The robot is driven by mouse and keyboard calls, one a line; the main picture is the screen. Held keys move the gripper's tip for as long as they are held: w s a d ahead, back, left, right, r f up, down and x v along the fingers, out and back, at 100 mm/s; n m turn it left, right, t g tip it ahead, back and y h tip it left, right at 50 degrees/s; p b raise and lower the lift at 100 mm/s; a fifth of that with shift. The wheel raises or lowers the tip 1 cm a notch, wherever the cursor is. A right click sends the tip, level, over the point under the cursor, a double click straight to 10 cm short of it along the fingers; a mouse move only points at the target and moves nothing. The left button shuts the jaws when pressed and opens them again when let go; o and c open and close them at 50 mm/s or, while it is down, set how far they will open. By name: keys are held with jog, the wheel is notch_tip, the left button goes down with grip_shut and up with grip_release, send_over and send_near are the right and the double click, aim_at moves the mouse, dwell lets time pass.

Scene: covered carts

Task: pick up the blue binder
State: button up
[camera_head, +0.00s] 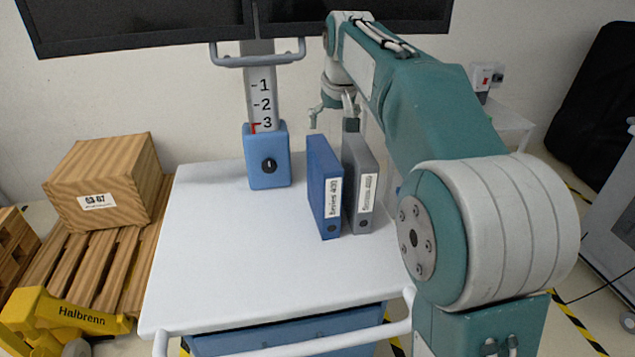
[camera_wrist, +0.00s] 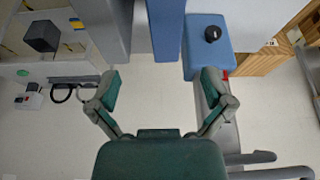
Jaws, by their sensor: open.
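The blue binder (camera_head: 322,186) stands upright on the white cart, its labelled spine facing me. The grey binder (camera_head: 358,185) stands close beside it on the right. My gripper (camera_head: 332,114) is open above the far end of the binders, partly hidden by my arm and the grey binder. In the wrist view, my gripper (camera_wrist: 160,88) has its two fingers spread wide with nothing between the tips. The blue binder (camera_wrist: 166,28) shows there at the top, beyond the fingertips and roughly centred between them. The grey binder (camera_wrist: 100,22) shows left of it.
The binders stand on the white cart top (camera_head: 235,270), which is clear at front left. A blue box with a black knob (camera_head: 267,168) stands behind left, below a numbered post (camera_head: 262,95) and dark screens (camera_head: 140,18). A wooden crate (camera_head: 105,180) sits on a pallet at left.

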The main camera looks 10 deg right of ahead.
aim_at(323, 151)
jog(key=x, duration=0.4)
jog(key=shift+s+f, duration=0.1)
jog(key=shift+f, duration=0.05)
jog(key=x, duration=0.3)
jog(key=a+x, duration=0.1)
jog(key=x, duration=0.1)
jog(key=shift+f, duration=0.3)
jog(key=shift+w+d+f, duration=0.1)
jog(key=shift+w+f, duration=0.05)
jog(key=shift+w, duration=0.1)
jog(key=shift+f, duration=0.25)
jog(key=c, duration=1.4)
